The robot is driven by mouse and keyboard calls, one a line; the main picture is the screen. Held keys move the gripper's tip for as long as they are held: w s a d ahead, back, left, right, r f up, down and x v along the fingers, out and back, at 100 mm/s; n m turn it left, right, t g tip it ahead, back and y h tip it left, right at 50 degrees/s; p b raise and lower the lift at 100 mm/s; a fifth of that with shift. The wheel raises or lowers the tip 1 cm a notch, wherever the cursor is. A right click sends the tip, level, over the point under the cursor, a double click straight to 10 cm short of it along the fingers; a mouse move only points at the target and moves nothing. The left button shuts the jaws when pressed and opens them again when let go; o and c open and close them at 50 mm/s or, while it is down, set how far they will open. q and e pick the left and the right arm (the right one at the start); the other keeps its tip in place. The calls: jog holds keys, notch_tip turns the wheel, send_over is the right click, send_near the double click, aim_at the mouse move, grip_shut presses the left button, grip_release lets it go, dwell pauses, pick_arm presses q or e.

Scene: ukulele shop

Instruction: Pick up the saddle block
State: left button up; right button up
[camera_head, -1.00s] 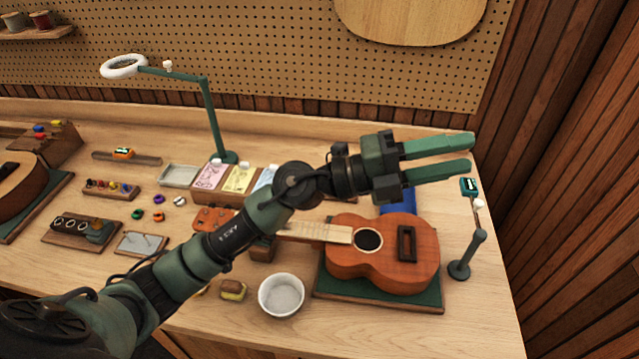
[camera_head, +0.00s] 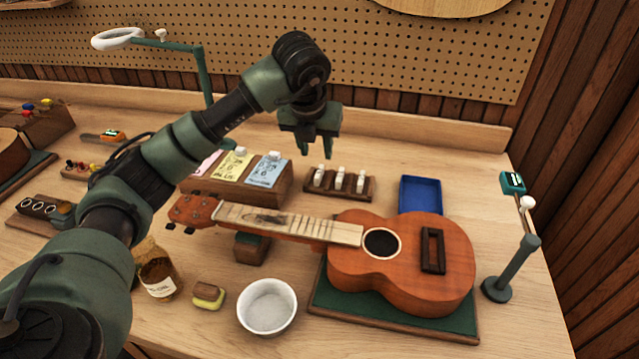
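A dark wooden rack (camera_head: 367,189) on the bench holds a few small white pieces (camera_head: 340,179) standing upright in a row. These are the likeliest saddle blocks, but I cannot tell which piece the task means. My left gripper (camera_head: 318,152) points down in the air behind and above the rack's left part. Its two fingers are apart with nothing between them. The ukulele (camera_head: 445,265) lies on a green-topped board (camera_head: 390,318) in front of the rack, with a dark bridge (camera_head: 432,250) on its body. My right gripper is out of view.
A blue tray (camera_head: 420,194) stands right of the rack. A white bowl (camera_head: 267,306), a bottle (camera_head: 157,272) and a sponge-like block (camera_head: 208,296) are in front. A tuner on a stand (camera_head: 512,262) is at right.

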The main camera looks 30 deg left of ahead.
aim_at(320, 169)
pick_arm(q)
jog(key=p+x, duration=0.1)
jog(key=x, duration=0.5)
jog(key=shift+d+f+p, duration=0.1)
jog(key=shift+f+p, duration=0.25)
jog(key=shift+f, duration=0.05)
jog(key=shift+w+f, duration=0.1)
jog(key=shift+f, duration=0.25)
jog(key=shift+c, duration=0.3)
grip_shut()
